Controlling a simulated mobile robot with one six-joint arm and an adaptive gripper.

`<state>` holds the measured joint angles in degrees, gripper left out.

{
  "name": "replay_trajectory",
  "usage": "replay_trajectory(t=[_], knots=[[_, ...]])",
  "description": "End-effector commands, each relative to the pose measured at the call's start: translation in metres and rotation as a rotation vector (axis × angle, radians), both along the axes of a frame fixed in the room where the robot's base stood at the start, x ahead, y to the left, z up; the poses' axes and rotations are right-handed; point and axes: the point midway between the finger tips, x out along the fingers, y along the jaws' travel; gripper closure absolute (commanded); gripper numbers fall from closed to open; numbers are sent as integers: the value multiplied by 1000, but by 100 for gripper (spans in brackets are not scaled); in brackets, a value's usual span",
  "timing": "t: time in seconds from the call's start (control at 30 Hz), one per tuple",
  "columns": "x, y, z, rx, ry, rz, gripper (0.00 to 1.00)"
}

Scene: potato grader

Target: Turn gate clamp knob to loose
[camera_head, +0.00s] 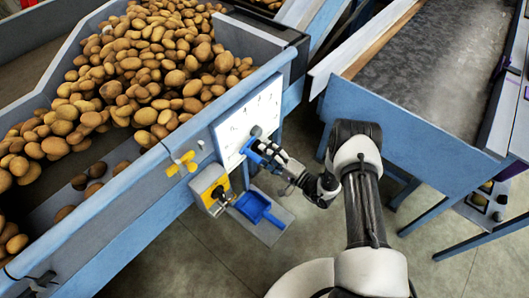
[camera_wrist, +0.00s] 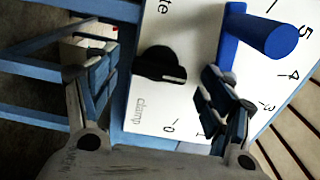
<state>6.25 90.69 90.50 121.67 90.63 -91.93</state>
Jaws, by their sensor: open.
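The clamp knob (camera_wrist: 160,66) is black with a pale mark at its right end. It sits on a white panel (camera_wrist: 190,25) beside the printed word "clamp". My gripper (camera_wrist: 158,62) is open, with one finger on each side of the knob in the wrist view. I cannot tell whether either finger touches it. A blue handle (camera_wrist: 262,34) stands out from the panel beside the number scale. In the head view, my gripper (camera_head: 268,152) is at the lower part of the white panel (camera_head: 262,104), and the arm and gripper hide part of the panel.
A blue scoop (camera_head: 258,207) lies below my gripper. Potatoes (camera_head: 150,60) fill the hopper behind. A grey conveyor (camera_head: 425,60) stands at the right.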

Motion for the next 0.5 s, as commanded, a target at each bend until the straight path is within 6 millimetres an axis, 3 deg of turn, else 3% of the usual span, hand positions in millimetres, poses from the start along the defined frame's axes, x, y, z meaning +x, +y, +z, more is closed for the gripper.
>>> replay_trajectory(t=[0.3,0.5], knots=[[-40,-55,0,1,2,-7,25],[-60,-78,0,1,1,-4,25]])
